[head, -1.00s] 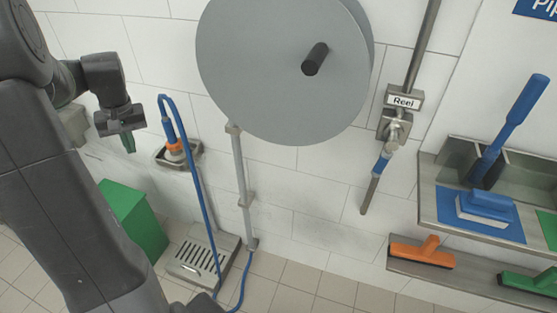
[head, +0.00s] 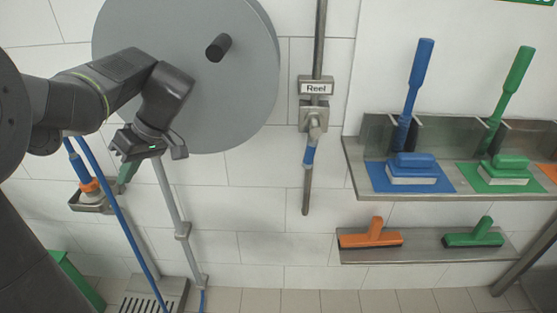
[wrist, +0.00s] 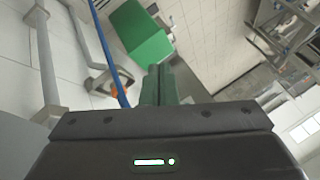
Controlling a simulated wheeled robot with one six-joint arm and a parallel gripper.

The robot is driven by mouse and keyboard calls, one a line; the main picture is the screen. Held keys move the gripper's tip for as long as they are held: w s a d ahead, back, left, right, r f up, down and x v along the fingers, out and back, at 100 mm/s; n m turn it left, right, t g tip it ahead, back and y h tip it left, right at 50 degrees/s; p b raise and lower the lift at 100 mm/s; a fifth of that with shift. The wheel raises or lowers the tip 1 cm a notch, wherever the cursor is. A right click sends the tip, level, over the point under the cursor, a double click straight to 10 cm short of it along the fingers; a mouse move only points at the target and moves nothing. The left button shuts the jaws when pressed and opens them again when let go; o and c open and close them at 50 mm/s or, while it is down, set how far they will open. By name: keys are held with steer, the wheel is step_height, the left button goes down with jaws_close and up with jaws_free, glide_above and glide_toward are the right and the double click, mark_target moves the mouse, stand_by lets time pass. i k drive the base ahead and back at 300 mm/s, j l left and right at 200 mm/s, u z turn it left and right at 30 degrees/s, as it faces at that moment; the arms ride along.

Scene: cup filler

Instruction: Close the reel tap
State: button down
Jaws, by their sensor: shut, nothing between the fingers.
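The reel tap (head: 314,120) is a metal valve on the vertical wall pipe, right of the big grey hose reel (head: 190,90), under a "Reel" label (head: 316,88). Its blue-gripped lever (head: 309,156) points down, roughly along the pipe. My gripper (head: 127,172) is in front of the reel's lower left, well left of the tap and apart from it. Its green fingers (wrist: 158,86) are together and empty in the wrist view. The tap does not show in the wrist view.
A blue hose with a nozzle rests in a wall holder (head: 92,200) below my arm. A green bin (head: 75,282) and a floor grate stand at lower left. The wall between reel and tap is clear.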

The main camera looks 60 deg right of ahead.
mark_target(310, 154)
steer(key=j+z, duration=0.15)
steer(key=z, duration=0.6)
